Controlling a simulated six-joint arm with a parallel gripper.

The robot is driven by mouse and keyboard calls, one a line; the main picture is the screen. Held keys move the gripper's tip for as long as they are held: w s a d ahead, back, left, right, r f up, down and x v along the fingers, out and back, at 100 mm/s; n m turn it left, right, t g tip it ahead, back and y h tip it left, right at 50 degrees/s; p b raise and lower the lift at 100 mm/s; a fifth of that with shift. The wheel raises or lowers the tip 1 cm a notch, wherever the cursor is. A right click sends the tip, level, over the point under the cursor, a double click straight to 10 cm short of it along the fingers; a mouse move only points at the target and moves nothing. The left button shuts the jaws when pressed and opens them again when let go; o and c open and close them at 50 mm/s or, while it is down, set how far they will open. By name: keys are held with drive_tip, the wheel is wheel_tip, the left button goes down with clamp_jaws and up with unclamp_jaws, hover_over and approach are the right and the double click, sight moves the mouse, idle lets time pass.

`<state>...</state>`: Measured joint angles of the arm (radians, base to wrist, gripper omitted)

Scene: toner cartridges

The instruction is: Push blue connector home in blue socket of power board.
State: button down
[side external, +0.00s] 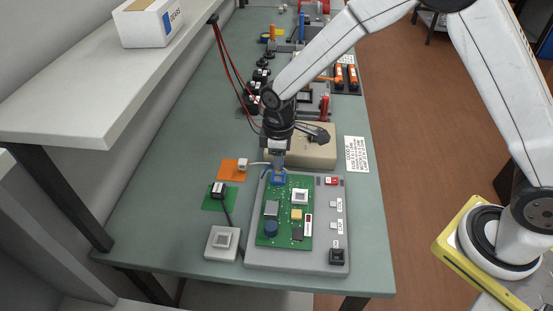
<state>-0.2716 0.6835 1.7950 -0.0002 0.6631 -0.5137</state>
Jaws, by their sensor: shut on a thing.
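The power board is a green circuit board (268,241) on a light grey base plate in the side external view. A blue part (278,180) shows at the far edge of the green board, directly under my fingertips. It is too small to tell the blue connector from the blue socket there, or how deep one sits in the other. My gripper (279,169) points down over this edge and is shut on the blue connector, which the fingers mostly hide. A pale cable (258,163) runs left from the gripper.
A grey box (222,243) stands front left. A beige block (312,152) is just behind the gripper. A shelf (120,85) overhangs the left side.

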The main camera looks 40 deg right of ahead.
drive_tip(key=shift+f, duration=1.6)
idle(1.7)
drive_tip(key=shift+c, duration=1.8)
unclamp_jaws()
drive_tip(key=shift+r, duration=0.1)
drive_tip(key=shift+r, duration=3.85)
